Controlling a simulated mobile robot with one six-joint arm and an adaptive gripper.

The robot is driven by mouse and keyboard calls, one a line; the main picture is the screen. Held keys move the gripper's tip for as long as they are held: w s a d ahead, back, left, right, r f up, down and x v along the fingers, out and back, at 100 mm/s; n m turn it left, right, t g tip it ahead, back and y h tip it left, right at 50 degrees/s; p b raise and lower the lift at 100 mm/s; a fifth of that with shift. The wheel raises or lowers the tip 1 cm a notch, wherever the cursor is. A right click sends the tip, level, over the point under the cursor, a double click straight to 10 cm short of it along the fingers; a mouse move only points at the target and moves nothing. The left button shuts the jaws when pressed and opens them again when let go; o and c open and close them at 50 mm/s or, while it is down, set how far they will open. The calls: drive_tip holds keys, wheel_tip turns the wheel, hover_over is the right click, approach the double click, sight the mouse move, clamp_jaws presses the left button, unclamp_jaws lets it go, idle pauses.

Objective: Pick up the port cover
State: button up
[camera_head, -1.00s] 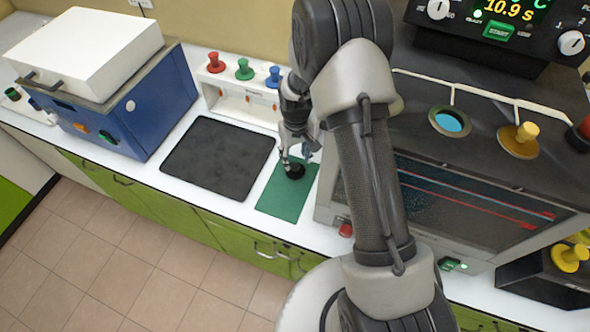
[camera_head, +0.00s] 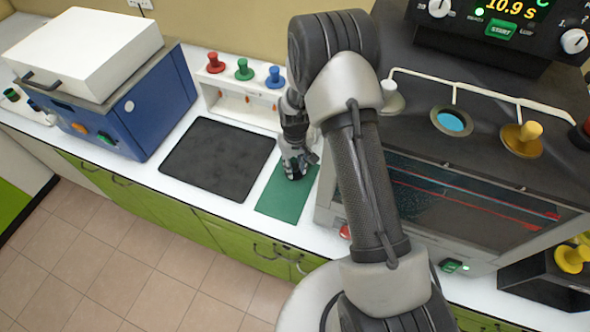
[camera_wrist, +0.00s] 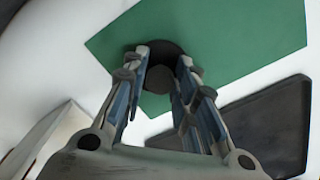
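The port cover (camera_wrist: 165,46) is a dark round disc with a grey-black knob. It lies on the green mat (camera_head: 283,203), which also shows in the wrist view (camera_wrist: 230,40). In the head view my gripper hides the cover. My gripper (camera_head: 296,172) is low over the mat, pointing down. In the wrist view my gripper (camera_wrist: 163,58) has its fingers apart, one on each side of the knob. I cannot tell whether either finger touches the knob.
A black tray (camera_head: 217,160) lies left of the mat. Behind stands a white rack (camera_head: 240,103) with red, green and blue knobs. A large grey machine (camera_head: 480,170) stands close on the right, with an uncovered port (camera_head: 452,121) and a yellow-knobbed cover (camera_head: 522,139) on top.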

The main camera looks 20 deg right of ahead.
clamp_jaws()
